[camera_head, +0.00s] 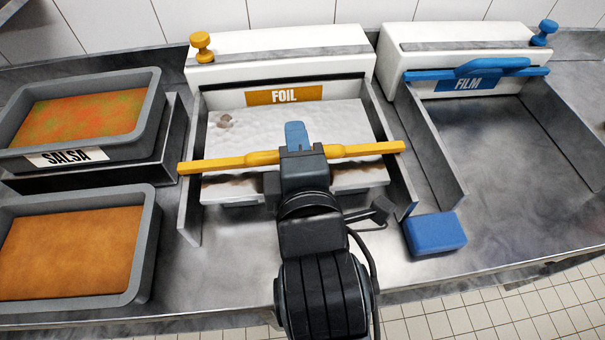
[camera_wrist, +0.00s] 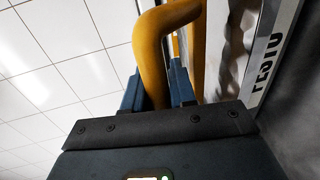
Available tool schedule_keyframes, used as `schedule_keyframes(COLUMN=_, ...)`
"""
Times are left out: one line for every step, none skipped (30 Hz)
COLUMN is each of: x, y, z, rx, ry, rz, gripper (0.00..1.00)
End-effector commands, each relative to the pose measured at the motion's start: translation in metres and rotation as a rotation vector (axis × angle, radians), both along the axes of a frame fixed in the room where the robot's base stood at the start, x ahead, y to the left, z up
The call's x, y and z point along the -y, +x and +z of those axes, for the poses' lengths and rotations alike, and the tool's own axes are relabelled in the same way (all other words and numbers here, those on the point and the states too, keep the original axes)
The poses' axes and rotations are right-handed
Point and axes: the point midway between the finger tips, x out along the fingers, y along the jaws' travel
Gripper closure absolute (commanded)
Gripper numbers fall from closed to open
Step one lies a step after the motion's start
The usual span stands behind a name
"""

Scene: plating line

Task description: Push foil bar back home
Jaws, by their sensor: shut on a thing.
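The yellow foil bar (camera_head: 232,162) lies across the foil station, pulled toward the front, away from the white FOIL dispenser (camera_head: 222,72) at the back. Its two ends sit over the side rails. My gripper (camera_head: 296,138) is at the middle of the bar and shut on it. In the wrist view the yellow bar (camera_wrist: 157,48) passes between the blue fingers of my gripper (camera_wrist: 158,90). A sheet of crumpled foil (camera_head: 335,118) spreads from the dispenser to under the bar. My arm hides part of the sheet's front.
The FILM dispenser (camera_head: 470,50) stands to the right with its blue bar (camera_head: 482,70) at the back. A blue block (camera_head: 435,235) lies on the counter at the front right. The salsa tray (camera_head: 152,112) and another tray (camera_head: 146,245) stand at left.

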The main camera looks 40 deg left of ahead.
Motion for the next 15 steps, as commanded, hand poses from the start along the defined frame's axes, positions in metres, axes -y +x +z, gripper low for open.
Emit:
schedule_keyframes(x=-0.014, y=0.013, z=0.001, rx=0.000, ry=0.001, rz=-0.002, gripper=1.00)
schedule_keyframes(x=-0.022, y=0.020, z=0.001, rx=0.002, ry=0.001, rz=-0.002, gripper=1.00)
schedule_keyframes(x=-0.031, y=0.029, z=0.000, rx=0.002, ry=0.001, rz=-0.003, gripper=1.00)
schedule_keyframes(x=-0.039, y=0.035, z=0.000, rx=0.002, ry=0.001, rz=-0.002, gripper=1.00)
schedule_keyframes(x=-0.046, y=0.041, z=-0.001, rx=0.002, ry=0.001, rz=-0.002, gripper=1.00)
schedule_keyframes(x=-0.055, y=0.049, z=-0.001, rx=0.002, ry=0.001, rz=-0.002, gripper=1.00)
schedule_keyframes(x=-0.062, y=0.055, z=-0.002, rx=0.003, ry=0.000, rz=-0.002, gripper=1.00)
schedule_keyframes(x=-0.068, y=0.060, z=-0.002, rx=0.003, ry=0.001, rz=-0.003, gripper=1.00)
schedule_keyframes(x=-0.077, y=0.067, z=-0.002, rx=0.003, ry=0.000, rz=-0.002, gripper=1.00)
schedule_keyframes(x=-0.082, y=0.072, z=-0.002, rx=0.002, ry=0.000, rz=-0.002, gripper=1.00)
schedule_keyframes(x=-0.088, y=0.077, z=-0.003, rx=0.002, ry=0.000, rz=-0.003, gripper=1.00)
schedule_keyframes(x=-0.095, y=0.083, z=-0.002, rx=0.002, ry=-0.001, rz=-0.002, gripper=1.00)
schedule_keyframes(x=-0.100, y=0.087, z=-0.003, rx=0.002, ry=-0.001, rz=-0.002, gripper=1.00)
schedule_keyframes(x=-0.104, y=0.091, z=-0.003, rx=0.002, ry=-0.001, rz=-0.002, gripper=1.00)
schedule_keyframes(x=-0.110, y=0.095, z=-0.002, rx=0.003, ry=0.000, rz=-0.002, gripper=1.00)
